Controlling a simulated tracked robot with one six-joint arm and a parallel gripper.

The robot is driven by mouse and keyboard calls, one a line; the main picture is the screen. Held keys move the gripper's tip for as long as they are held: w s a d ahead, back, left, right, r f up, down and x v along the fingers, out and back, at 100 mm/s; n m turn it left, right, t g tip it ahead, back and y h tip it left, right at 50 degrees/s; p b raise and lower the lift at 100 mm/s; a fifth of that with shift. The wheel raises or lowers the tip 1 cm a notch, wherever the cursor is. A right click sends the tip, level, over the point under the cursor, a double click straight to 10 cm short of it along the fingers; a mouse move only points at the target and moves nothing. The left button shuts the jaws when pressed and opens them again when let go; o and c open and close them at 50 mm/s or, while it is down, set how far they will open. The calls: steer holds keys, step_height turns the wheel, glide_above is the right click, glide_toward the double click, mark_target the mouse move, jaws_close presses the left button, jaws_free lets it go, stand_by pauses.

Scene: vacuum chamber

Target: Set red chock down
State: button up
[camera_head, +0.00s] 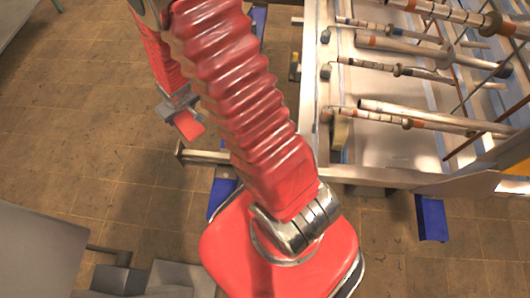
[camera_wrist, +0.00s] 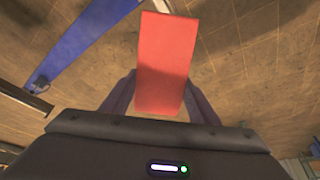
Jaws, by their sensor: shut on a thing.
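The red chock (camera_wrist: 166,58) is a flat-faced red block held between the two dark fingers of my gripper (camera_wrist: 162,92) in the wrist view. Its far end sticks out beyond the fingers. In the head view, the red chock (camera_head: 189,126) shows below the grey jaws of my gripper (camera_head: 179,107), left of the metal frame. Tiled floor shows behind the chock in both views. I cannot tell the exact height of the chock above the floor.
A metal frame (camera_head: 310,90) with several rods and tubes stands at the right. Blue pieces (camera_head: 431,217) show at its base, and a blue strip (camera_wrist: 85,42) crosses the wrist view. A metal bar (camera_head: 203,156) juts left from the frame. The tiled floor (camera_head: 80,110) at left is clear.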

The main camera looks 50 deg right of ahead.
steer(key=s+d+f, duration=0.4)
steer(key=s+d, duration=0.1)
steer(key=d, duration=0.4)
steer(key=s+d+f, duration=0.4)
steer(key=d+f, duration=0.1)
steer(key=d, duration=0.5)
steer(key=s+f+n+g+y, duration=0.1)
steer(key=s+f+n+y, duration=0.2)
steer(key=s+f+n, duration=0.3)
steer(key=s+n, duration=0.2)
steer(key=s, duration=0.1)
steer(key=shift+s+a+f, duration=0.15)
steer(key=shift+s, duration=0.2)
steer(key=shift+f, duration=0.1)
steer(key=shift+f, duration=2.85)
steer(key=shift+f, duration=2.05)
